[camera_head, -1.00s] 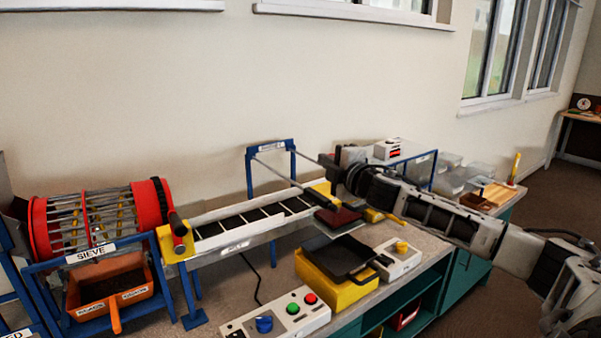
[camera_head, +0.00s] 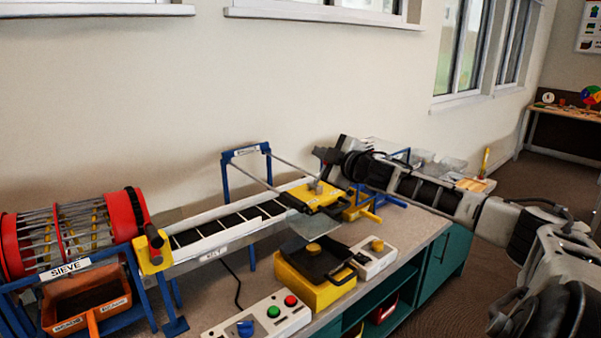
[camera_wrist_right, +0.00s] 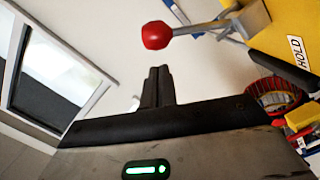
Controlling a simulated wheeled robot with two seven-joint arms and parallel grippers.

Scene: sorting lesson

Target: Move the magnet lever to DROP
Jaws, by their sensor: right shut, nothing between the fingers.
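The magnet lever shows in the right wrist view as a red ball knob (camera_wrist_right: 157,35) on a grey metal arm, beside a yellow block (camera_wrist_right: 285,35) with a HOLD label (camera_wrist_right: 298,51). No DROP label can be read. In the head view the yellow magnet block (camera_head: 316,197) is at the far end of the belt. My right gripper (camera_head: 320,153) is just above and behind this block. In the wrist view its fingers (camera_wrist_right: 157,72) are shut and empty, with the tips just below the red knob and a small gap between them. My left gripper is not in view.
The conveyor (camera_head: 230,222) runs left to the red sieve drum (camera_head: 75,232). A black pan (camera_head: 315,262) with a yellow piece in it sits on a yellow box (camera_head: 312,288). Control boxes (camera_head: 262,318) stand at the bench front. Clear bins are behind my arm.

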